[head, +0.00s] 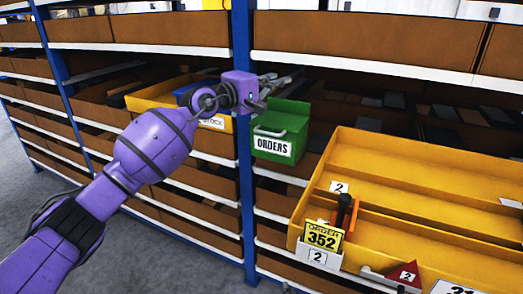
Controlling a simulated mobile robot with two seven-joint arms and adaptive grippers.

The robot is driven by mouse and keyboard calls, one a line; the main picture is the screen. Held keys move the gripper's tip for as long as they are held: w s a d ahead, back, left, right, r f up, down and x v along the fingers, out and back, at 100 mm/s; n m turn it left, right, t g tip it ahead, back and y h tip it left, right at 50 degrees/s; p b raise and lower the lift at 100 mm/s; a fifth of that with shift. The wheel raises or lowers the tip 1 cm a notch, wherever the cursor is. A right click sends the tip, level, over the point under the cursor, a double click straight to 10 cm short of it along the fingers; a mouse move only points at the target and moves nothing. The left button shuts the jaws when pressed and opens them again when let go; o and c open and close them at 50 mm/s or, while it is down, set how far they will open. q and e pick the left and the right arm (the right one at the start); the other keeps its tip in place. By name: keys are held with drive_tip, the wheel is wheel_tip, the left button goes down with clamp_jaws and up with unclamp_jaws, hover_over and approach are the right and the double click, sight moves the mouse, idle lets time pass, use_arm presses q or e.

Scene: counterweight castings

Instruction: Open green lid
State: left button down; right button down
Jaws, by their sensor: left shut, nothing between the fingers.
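A green box (281,132) with a white label reading ORDERS and a light handle on its front sits on the shelf right of the blue upright. Its green top (290,108) shows at the upper right; I cannot tell clearly where the lid edge runs or whether it is raised. My left gripper (283,80) is at the end of the purple arm, in front of the upright and just above the box in the picture. Its fingers are shut and empty, pointing right. I cannot tell whether they touch the box. My right gripper is out of view.
A yellow bin (163,94) stands left of the upright, partly behind my arm. A large yellow tray (420,158) at right holds dark and red-orange items (347,212) near a yellow 352 tag (322,237). The blue upright (243,170) stands close beside the green box.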

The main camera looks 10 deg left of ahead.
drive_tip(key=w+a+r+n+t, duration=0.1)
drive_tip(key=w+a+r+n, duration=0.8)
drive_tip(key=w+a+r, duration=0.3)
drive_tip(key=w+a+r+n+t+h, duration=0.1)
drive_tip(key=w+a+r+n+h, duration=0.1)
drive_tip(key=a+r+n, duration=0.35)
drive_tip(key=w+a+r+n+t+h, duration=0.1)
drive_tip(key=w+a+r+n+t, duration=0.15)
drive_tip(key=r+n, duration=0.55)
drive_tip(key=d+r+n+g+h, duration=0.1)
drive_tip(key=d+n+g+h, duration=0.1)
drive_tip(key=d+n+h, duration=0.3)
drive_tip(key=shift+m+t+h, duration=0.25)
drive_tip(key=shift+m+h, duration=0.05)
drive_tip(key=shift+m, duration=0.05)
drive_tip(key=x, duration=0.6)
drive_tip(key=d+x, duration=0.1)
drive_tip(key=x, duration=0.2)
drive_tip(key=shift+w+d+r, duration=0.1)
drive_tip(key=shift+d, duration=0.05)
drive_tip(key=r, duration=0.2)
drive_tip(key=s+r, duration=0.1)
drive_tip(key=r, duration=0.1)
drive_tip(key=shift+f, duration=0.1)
